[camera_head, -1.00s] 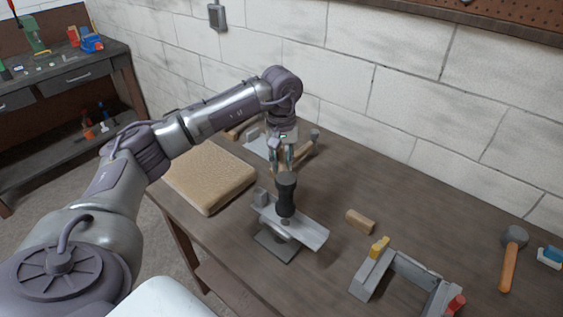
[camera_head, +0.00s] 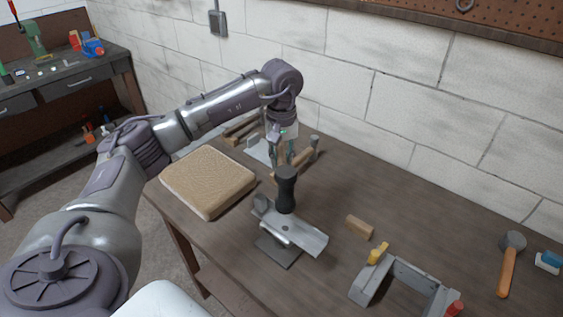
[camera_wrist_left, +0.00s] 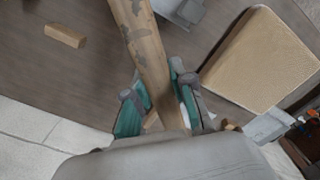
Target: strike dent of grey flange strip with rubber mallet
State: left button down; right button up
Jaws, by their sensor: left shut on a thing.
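My left gripper (camera_head: 281,147) is shut on the wooden handle (camera_wrist_left: 150,55) of the rubber mallet, which runs out of the top of the left wrist view. The mallet's black head (camera_head: 286,190) shows upright in the head view, in front of the gripper and over the grey flange strip (camera_head: 308,238). A small gap seems to lie between head and strip. The strip rests tilted across a stand with a flat grey base (camera_head: 279,251). A small dark spot, perhaps the dent, shows on the strip below the head. My right gripper is not in view.
A tan pad (camera_head: 208,182) lies left of the strip. A wooden block (camera_head: 359,227) and a grey frame (camera_head: 410,272) with yellow and red parts are to the right. An orange-handled hammer (camera_head: 507,270) lies far right. A white wall stands behind the bench.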

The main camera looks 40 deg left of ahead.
pick_arm(q)
jog(key=shift+f, duration=0.15)
jog(key=shift+f+b, duration=1.4)
jog(key=shift+f, duration=0.1)
